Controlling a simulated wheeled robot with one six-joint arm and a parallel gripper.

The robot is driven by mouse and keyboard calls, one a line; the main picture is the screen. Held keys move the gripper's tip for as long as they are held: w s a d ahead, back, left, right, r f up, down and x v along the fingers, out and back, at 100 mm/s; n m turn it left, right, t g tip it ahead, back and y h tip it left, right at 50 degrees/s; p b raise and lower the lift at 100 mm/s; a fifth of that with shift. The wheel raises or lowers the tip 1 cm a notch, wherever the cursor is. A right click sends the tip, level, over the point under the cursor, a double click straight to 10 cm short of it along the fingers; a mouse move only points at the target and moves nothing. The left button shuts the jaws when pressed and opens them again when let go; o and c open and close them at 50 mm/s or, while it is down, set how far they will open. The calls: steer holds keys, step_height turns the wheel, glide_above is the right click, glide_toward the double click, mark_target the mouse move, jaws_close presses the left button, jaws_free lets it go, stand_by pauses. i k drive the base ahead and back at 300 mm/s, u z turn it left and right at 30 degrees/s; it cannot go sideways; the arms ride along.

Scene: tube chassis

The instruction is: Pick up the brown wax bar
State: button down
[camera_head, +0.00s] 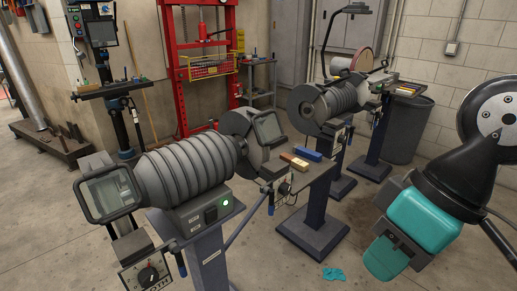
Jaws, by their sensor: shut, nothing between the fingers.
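The brown wax bar (294,161) is a small tan-brown block. It lies on the small tray (309,174) at the right end of the near grinding machine. A blue bar (307,154) lies right behind it. My gripper (396,247), with teal and black parts, is at the lower right, well apart from the bar and closer to the camera. It is shut and empty; its fingertips are hard to make out.
The near polishing machine (190,170) stands left of the tray on a pedestal. A second machine (335,100) stands behind, with a grey bin (408,130) to its right. A teal cloth (333,273) lies on the floor.

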mark_target(299, 164)
steer(key=z, duration=0.35)
steer(key=i, duration=0.9)
steer(key=z, duration=0.3)
